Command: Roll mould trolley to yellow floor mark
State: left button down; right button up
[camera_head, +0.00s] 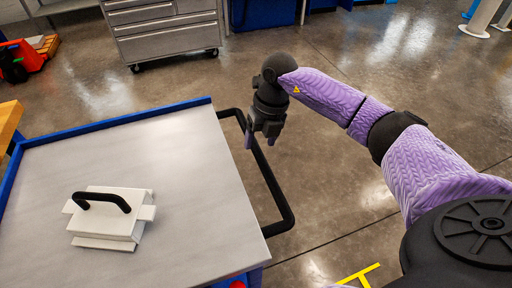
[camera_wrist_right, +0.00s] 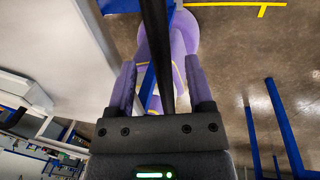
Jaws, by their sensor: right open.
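The trolley has a grey top (camera_head: 190,170) with blue edges and fills the left of the head view. Its black handle bar (camera_head: 279,195) loops out from the trolley's right side. A white mould block (camera_head: 108,229) with a black grip on top sits on the trolley. My right gripper (camera_head: 260,142) points down at the far part of the bar. In the right wrist view, the bar (camera_wrist_right: 156,45) runs between the two open purple fingers (camera_wrist_right: 160,80), with gaps visible beside it. A yellow floor mark (camera_head: 358,276) shows at the bottom right of the trolley, partly cut off.
A grey drawer cabinet (camera_head: 165,35) on castors stands at the back. A red-orange cart (camera_head: 30,58) is at the far left, with a wooden edge (camera_head: 8,122) near the trolley. Concrete floor right of the handle is mostly clear.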

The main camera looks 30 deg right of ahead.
jog(key=f, duration=0.2)
jog(key=shift+a+f, duration=0.25)
jog(key=shift+f, duration=0.1)
grip_shut()
dwell(0.5)
jog(key=shift+w+r, duration=0.1)
dwell(0.5)
